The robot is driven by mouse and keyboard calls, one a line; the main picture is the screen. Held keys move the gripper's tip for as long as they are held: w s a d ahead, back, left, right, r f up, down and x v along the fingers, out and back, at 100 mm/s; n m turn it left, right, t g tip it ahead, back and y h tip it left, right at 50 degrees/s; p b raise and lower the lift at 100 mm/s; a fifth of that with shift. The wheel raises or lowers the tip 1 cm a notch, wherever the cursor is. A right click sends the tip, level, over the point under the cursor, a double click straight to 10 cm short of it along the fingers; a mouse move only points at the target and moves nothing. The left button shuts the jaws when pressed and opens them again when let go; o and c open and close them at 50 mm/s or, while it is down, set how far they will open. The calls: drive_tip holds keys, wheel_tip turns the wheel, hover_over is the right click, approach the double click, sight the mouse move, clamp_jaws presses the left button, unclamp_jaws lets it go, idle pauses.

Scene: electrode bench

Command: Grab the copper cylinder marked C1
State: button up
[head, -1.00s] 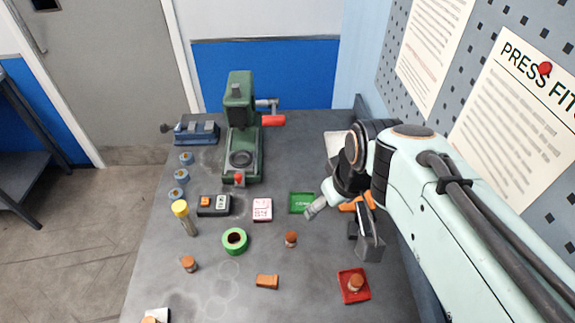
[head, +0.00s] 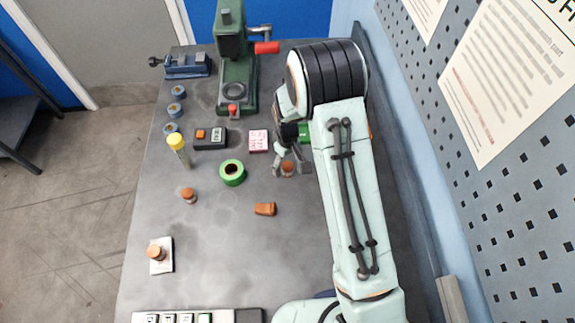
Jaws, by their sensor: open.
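Several small copper cylinders are on the grey bench in the head view; I cannot read a C1 mark on any. One copper cylinder (head: 287,169) stands right at my gripper (head: 291,167), whose open fingers appear to be on either side of it. Contact cannot be told. Another copper cylinder (head: 189,195) stands upright to the left. A third copper piece (head: 265,209) lies on its side below the gripper. One more cylinder (head: 156,251) stands on a white pad (head: 162,268) at the lower left.
A green tape roll (head: 232,173), a pink note block (head: 258,141), a dark meter box (head: 211,139) and a yellow-capped bottle (head: 178,148) stand left of the gripper. A green press (head: 233,70) stands at the back. My arm covers the bench's right side.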

drive_tip(key=shift+f, duration=0.75)
drive_tip(key=shift+c, duration=0.4)
clamp_jaws()
